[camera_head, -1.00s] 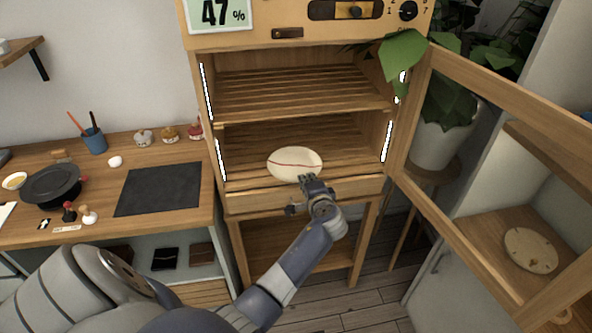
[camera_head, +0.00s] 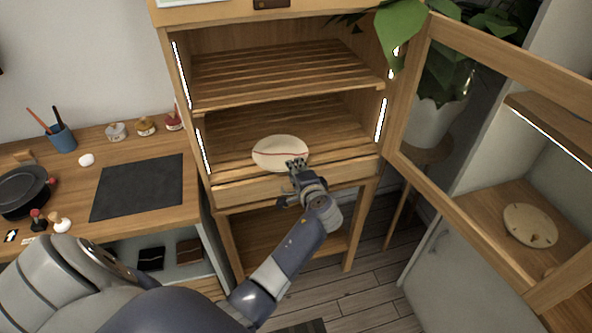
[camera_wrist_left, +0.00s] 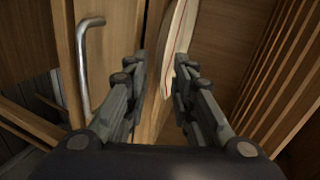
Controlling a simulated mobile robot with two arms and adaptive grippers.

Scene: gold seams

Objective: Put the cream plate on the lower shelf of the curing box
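The cream plate (camera_head: 278,146), with a red seam across it, lies about flat in the lower compartment of the wooden curing box, over the front part of the slatted lower shelf (camera_head: 235,158). I cannot tell whether its whole underside rests on the slats. My left gripper (camera_head: 297,164) is at the plate's front right rim. In the left wrist view the fingers (camera_wrist_left: 162,72) stand apart, with the plate (camera_wrist_left: 180,45) edge-on between them, close to the right finger and clear of the left one. The right gripper is out of view.
The upper shelf (camera_head: 285,78) is empty. The box's glazed door (camera_head: 415,85) stands open to the right. Plant leaves (camera_head: 400,38) hang by the upper right opening. A work table (camera_head: 90,225) with a dark mat (camera_head: 138,187) stands at left.

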